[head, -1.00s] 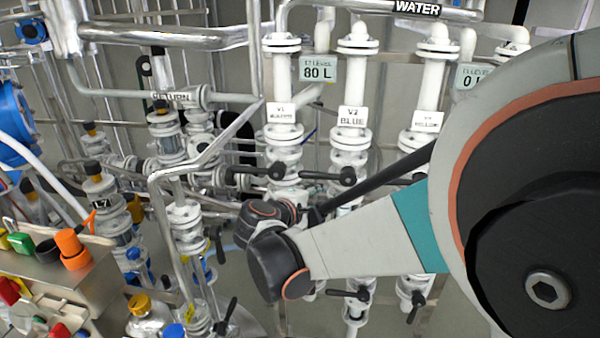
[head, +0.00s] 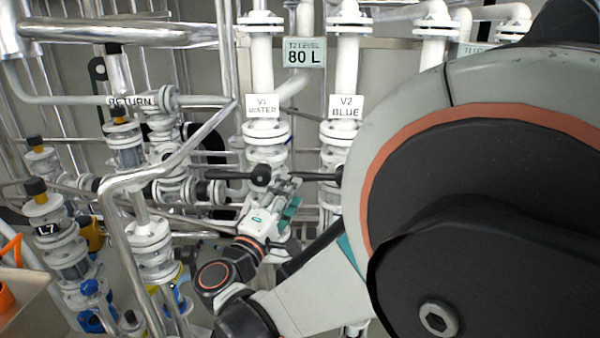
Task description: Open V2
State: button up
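The V2 valve sits on a white vertical pipe, under the label V2 BLUE (head: 345,107). Its black lever (head: 312,177) lies about level and points left from the pipe. My large forearm link covers part of the area to the right of the hub. My gripper (head: 290,192), white and teal, is just below the lever's left end, between the V1 and V2 pipes. Whether it touches the lever cannot be told. Its fingers are small and overlap the pipework, so their opening is unclear.
The V1 valve's black lever (head: 235,174) also points left, close to my gripper. A T2 LEVEL display (head: 304,53) reads 80 L. A bent silver pipe (head: 118,215) and more valves crowd the left. My arm hides most of the right side.

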aim_at(301, 177)
jog(key=x, duration=0.7)
jog(key=shift+c, duration=0.6)
grip_shut()
